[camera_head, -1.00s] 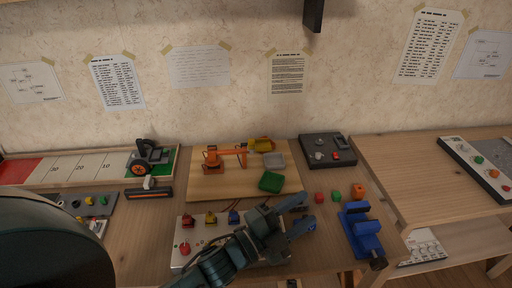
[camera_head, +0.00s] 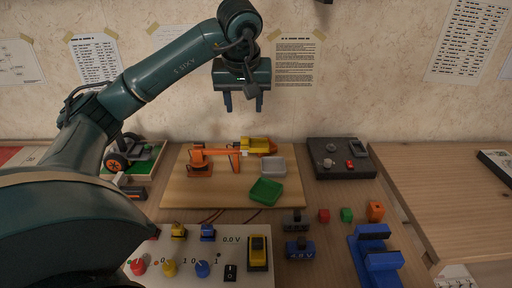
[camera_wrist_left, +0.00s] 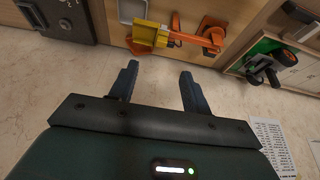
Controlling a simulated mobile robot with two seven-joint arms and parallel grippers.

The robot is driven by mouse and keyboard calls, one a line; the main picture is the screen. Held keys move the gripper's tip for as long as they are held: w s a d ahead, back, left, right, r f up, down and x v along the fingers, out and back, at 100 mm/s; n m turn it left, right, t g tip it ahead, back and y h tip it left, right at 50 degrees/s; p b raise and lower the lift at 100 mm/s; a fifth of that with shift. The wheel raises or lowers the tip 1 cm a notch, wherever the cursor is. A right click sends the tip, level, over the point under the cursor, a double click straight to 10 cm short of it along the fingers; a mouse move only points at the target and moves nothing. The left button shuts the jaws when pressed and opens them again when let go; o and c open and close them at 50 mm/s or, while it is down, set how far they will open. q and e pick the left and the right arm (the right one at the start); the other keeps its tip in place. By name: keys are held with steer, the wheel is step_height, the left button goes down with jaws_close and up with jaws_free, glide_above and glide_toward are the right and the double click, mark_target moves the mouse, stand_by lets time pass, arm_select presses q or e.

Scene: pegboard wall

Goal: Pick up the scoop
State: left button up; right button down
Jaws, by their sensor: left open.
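The yellow scoop (camera_head: 258,145) is at the right end of the orange arm (camera_head: 215,152), over the back of a wooden board (camera_head: 225,195). It also shows in the left wrist view (camera_wrist_left: 148,35), at the end of the orange arm. My left gripper (camera_head: 243,104) is open and empty, fingers pointing down, above the scoop and slightly left in the head view. In the left wrist view the open fingers (camera_wrist_left: 158,72) are apart from the scoop. My right gripper is not in view.
A grey tray (camera_head: 273,167) and a green tray (camera_head: 266,191) sit near the scoop. A dark control box (camera_head: 340,160) stands to the right, a wheeled model (camera_head: 120,150) to the left. A panel with knobs (camera_head: 205,250) is in front. The wall stands behind the board.

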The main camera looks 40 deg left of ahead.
mark_target(245, 137)
arm_select(q)
steer(key=b+x, duration=0.1)
steer(key=x, duration=1.1)
steer(key=shift+w+a+f+b, duration=0.1)
steer(key=shift+a+f+b, duration=0.1)
steer(key=shift+f+b, duration=0.15)
steer(key=shift+r, duration=0.1)
steer(key=shift+c, duration=0.6)
jaws_close()
